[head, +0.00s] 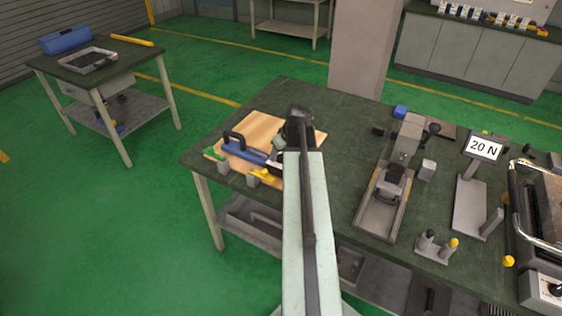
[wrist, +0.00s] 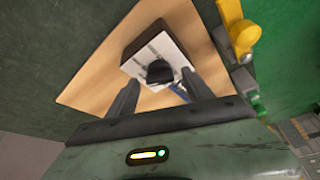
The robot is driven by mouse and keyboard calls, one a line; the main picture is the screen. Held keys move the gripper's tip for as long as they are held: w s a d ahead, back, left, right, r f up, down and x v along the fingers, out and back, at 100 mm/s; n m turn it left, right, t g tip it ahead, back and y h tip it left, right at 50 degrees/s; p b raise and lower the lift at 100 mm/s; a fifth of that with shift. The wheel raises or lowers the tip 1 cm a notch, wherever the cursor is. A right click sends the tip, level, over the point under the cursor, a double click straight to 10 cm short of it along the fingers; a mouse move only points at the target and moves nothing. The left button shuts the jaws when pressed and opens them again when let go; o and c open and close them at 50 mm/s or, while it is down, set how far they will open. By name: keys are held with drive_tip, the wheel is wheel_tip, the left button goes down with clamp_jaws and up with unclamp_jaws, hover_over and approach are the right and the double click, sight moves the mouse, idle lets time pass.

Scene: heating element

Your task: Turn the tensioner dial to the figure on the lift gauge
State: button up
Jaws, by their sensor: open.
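The lift gauge (head: 484,148) is a white panel on a stand at the right of the bench and reads "20 N". A dark box with a white, marked face lies over the wooden board in the wrist view, and on it is a black knob (wrist: 160,71), which looks like the tensioner dial. Its scale figures are too small to read. My gripper (wrist: 161,78) is open, with one finger on each side of the knob; I cannot tell whether they touch it. In the head view my arm hides the dial, and my gripper (head: 299,128) is over the board's right part.
The wooden board (head: 262,127) lies at the bench's left end, with a blue-handled tool (head: 243,151) and a yellow knob (wrist: 243,38) by its edge. Right of my arm stand a grey fixture (head: 378,209) and a small holder (head: 434,250).

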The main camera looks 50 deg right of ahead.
drive_tip(key=shift+c, duration=0.3)
drive_tip(key=c, duration=1)
drive_tip(key=shift+a, duration=0.25)
clamp_jaws()
drive_tip(key=shift+d, duration=0.15)
drive_tip(key=shift+w+m+g+h, duration=0.1)
drive_tip(key=shift+m+g+h, duration=0.3)
drive_tip(key=shift+m, duration=1.2)
drive_tip(key=shift+w+m+g+h, duration=0.1)
drive_tip(key=shift+m+h, duration=0.6)
drive_tip(key=shift+m, duration=0.9)
drive_tip(key=o, duration=1.1)
unclamp_jaws()
drive_tip(key=shift+c, duration=0.2)
